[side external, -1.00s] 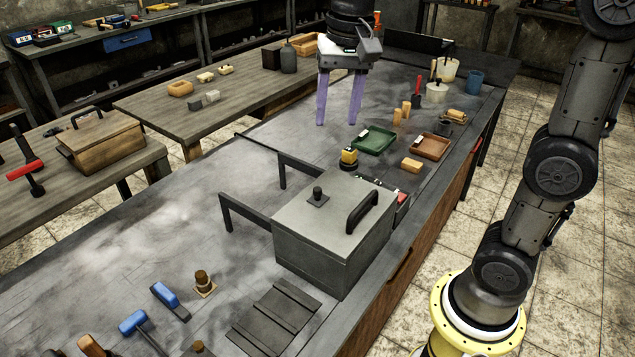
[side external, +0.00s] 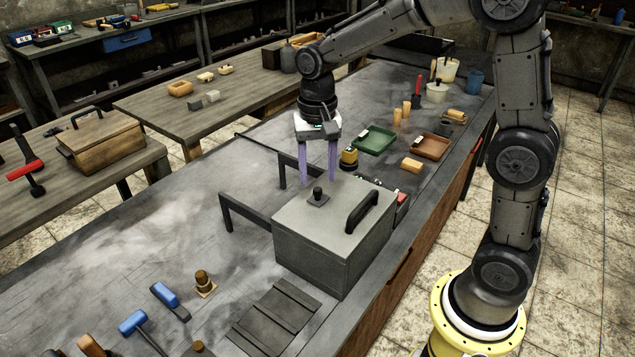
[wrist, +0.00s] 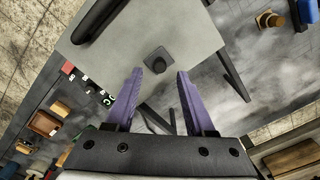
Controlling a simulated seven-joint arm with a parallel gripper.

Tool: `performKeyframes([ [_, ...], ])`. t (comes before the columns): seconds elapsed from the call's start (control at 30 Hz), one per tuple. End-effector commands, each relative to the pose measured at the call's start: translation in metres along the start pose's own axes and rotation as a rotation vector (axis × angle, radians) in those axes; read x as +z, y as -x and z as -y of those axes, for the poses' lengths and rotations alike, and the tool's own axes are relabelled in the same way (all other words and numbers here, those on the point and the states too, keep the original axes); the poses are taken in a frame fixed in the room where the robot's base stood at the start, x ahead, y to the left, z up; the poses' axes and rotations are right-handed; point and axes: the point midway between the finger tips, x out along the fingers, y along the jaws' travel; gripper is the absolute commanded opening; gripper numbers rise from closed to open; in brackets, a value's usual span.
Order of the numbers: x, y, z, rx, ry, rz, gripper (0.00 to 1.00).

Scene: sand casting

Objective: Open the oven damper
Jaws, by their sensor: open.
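The oven is a grey metal box (side external: 322,255) on the workbench, with a black bar handle (side external: 362,211) on its top. The damper, a small dark knob on a square plate (side external: 318,197), sits on the oven's top left of the handle. In the wrist view the damper knob (wrist: 158,60) lies ahead of the fingers, near the middle. My gripper (side external: 318,182) has purple fingers pointing down. It is open and empty, above and behind the knob and apart from it. The wrist view also shows both fingers (wrist: 158,76) spread.
A black frame rail (side external: 245,210) stands left of the oven. A yellow-and-black item (side external: 349,158), a green tray (side external: 374,140) and a brown tray (side external: 432,147) lie behind it. Blue-handled tools (side external: 170,300) lie in front left. The bench's left part is mostly clear.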

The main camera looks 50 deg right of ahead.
Motion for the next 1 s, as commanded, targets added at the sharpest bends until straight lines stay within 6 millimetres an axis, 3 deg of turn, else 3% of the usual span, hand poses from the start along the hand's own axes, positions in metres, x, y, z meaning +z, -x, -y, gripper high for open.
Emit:
performKeyframes([
  [0.2,0.001,-0.027,0.0,0.002,0.0,0.002,0.54],
  [0.6,0.0,-0.034,0.0,-0.001,0.0,-0.001,0.54],
  [0.9,0.0,-0.033,0.0,-0.001,0.0,-0.001,0.02],
  [1.0,0.0,-0.033,0.0,-0.001,0.0,-0.001,0.0],
])
